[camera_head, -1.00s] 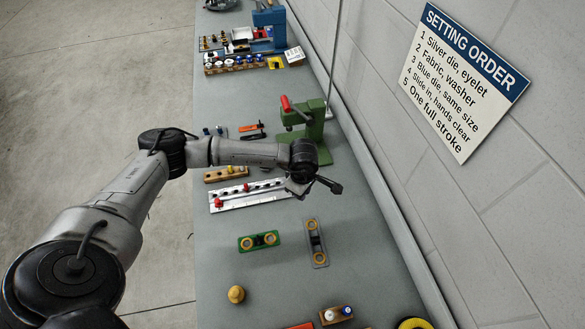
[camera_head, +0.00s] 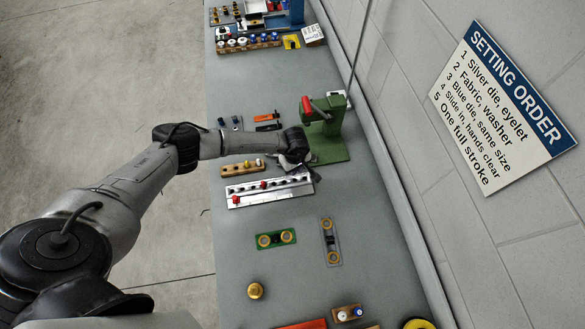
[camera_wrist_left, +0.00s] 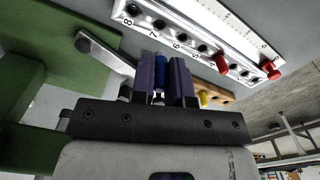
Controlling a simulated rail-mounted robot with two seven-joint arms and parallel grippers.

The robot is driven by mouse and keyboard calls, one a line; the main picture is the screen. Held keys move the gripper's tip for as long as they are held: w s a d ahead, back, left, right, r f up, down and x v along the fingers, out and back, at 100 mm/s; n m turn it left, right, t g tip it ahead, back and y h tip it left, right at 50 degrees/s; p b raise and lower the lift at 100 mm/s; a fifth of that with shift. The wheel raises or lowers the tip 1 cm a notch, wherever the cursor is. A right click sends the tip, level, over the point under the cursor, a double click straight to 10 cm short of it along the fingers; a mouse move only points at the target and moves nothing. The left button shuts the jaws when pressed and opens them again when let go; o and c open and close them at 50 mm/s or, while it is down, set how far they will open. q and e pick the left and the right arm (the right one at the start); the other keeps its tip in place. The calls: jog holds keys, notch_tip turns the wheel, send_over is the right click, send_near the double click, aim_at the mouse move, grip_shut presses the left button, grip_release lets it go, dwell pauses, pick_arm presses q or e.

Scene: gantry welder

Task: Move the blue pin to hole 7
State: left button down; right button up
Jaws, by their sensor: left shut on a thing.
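The blue pin (camera_wrist_left: 161,74) is upright in the wrist view, held between the two dark fingers of my left gripper (camera_wrist_left: 165,60). The white numbered hole rail (camera_wrist_left: 225,30) lies beyond the fingertips in that view, with dark empty holes by the numbers 8, 7 and 6. Two red pins (camera_wrist_left: 221,63) stand farther along it. In the head view the rail (camera_head: 285,192) lies on the bench with its red pins (camera_head: 236,199), and my left gripper (camera_head: 300,168) is by its far right end. The blue pin is hidden there. My right gripper is out of view.
A green press (camera_head: 325,135) with a red handle stands just beyond the gripper. A wooden block (camera_head: 238,168) with pins is left of it. A green plate (camera_head: 276,239) and grey plate (camera_head: 330,242) lie nearer. The bench between has free room.

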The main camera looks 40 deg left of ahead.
pick_arm(q)
jog(key=shift+m, duration=0.3)
jog(key=shift+f, duration=0.15)
jog(key=shift+f+b, duration=1.95)
jog(key=shift+f, duration=0.6)
jog(key=shift+f+b, duration=0.65)
jog(key=shift+a+f+b, duration=0.1)
jog(key=shift+f+b, duration=0.4)
jog(key=c, duration=1)
grip_release()
jog(key=shift+c, duration=0.2)
